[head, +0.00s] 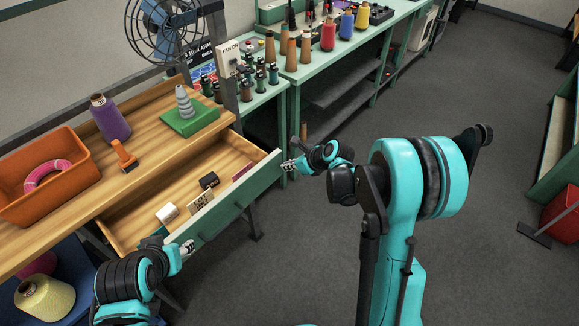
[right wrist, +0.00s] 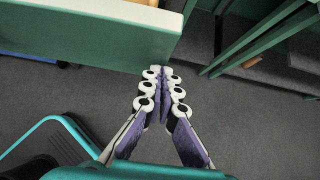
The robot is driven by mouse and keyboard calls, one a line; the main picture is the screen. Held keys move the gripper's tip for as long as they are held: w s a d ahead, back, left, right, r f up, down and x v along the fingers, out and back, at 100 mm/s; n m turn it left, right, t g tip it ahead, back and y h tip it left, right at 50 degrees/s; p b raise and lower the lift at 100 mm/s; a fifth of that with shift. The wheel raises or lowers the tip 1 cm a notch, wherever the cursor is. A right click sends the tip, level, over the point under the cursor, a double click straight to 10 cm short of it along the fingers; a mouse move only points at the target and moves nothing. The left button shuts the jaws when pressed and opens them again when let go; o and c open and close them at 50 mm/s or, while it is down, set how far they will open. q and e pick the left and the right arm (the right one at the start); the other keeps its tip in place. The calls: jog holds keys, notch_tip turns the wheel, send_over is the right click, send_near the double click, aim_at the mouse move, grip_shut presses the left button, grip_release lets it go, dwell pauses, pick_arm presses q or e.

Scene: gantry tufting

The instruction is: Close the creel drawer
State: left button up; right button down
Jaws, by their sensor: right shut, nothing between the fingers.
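The creel drawer (head: 222,209) stands open, pulled out from under the wooden worktop, with its green front facing the aisle. My right gripper (head: 291,166) is shut and empty at the right end of the drawer front. In the right wrist view its fingertips (right wrist: 162,74) are together beside the corner of the green front (right wrist: 90,35); I cannot tell whether they touch it. My left gripper (head: 187,248) is by the left end of the drawer front. It is too small to tell whether it is open or shut, or touching.
Inside the drawer are a white spool (head: 167,212), a dark spool (head: 209,180) and a small card. On the worktop are an orange bin (head: 45,185), a purple cone (head: 109,120) and a green block with a grey stack. Cones stand on the green bench (head: 330,62).

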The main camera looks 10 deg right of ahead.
jog(key=w+a, duration=1.3)
jog(key=w, duration=0.5)
jog(key=shift+w+a+b, duration=0.2)
jog(key=shift+w+b, duration=0.05)
jog(key=shift+b, duration=0.05)
jog(key=shift+r, duration=0.15)
